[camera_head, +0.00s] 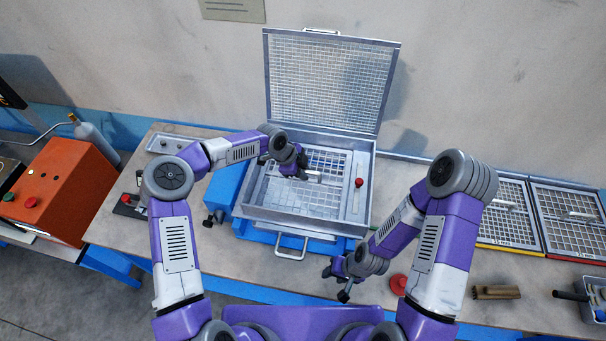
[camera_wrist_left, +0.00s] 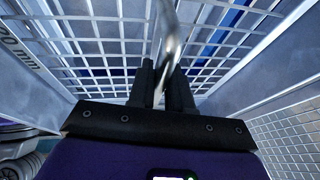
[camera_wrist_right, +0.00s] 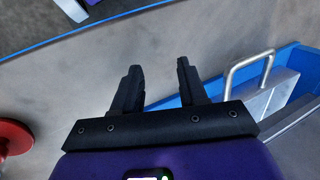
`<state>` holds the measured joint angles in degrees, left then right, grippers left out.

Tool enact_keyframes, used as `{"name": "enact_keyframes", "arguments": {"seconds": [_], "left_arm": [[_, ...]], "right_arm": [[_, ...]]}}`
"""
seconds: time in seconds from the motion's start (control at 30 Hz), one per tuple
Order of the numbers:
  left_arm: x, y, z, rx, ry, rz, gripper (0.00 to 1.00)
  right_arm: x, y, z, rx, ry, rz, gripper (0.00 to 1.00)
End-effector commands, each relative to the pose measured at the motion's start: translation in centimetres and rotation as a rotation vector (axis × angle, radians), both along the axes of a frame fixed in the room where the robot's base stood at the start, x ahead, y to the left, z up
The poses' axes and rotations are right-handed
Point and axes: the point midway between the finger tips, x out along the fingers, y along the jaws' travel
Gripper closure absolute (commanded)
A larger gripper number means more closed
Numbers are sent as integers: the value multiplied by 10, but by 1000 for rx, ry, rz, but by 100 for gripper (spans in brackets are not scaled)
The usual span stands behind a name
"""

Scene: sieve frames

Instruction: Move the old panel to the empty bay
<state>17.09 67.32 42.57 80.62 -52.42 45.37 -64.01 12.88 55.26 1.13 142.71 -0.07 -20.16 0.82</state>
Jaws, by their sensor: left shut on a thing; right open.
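The old panel, a metal mesh panel (camera_head: 328,160), is in the open sieve box (camera_head: 260,216), and how far it is seated or lifted is hard to tell. My left gripper (camera_head: 304,178) is over the box and shut on the panel's metal handle (camera_wrist_left: 170,45). The mesh (camera_wrist_left: 105,45) spreads beyond the fingers in the left wrist view. My right gripper (camera_head: 343,294) is open and empty in front of the box, over the bench. The right wrist view shows its parted fingers (camera_wrist_right: 155,88). An empty bay is not clearly visible; my right arm hides part of the rack area.
The mesh lid (camera_head: 328,80) stands open behind the box. A red-knobbed lever (camera_head: 358,184) is at its right. Mesh panels with handles lie in a yellow-edged bay (camera_head: 507,243) and a red-edged bay (camera_head: 577,258) at right. A red button (camera_head: 398,284) and brush (camera_head: 497,292) are on the bench.

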Motion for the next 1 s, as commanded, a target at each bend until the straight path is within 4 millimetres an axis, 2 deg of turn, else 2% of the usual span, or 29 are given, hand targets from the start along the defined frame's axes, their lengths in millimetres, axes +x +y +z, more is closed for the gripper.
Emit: {"name": "enact_keyframes", "arguments": {"seconds": [0.4, 0.5, 0.7, 1.0], "left_arm": [[1, -1, 76, -1, -7, 0, 100], [2, -1, 87, -3, -7, 1, 100], [1, -1, 99, -2, -4, -1, 100], [1, -2, 100, -3, -4, -2, 100]], "right_arm": [[0, 0, 32, 0, 0, 0, 57], [0, 0, 31, 0, -1, 0, 57], [0, 0, 30, 0, 0, 0, 57], [0, 0, 30, 0, 0, 0, 57]]}}
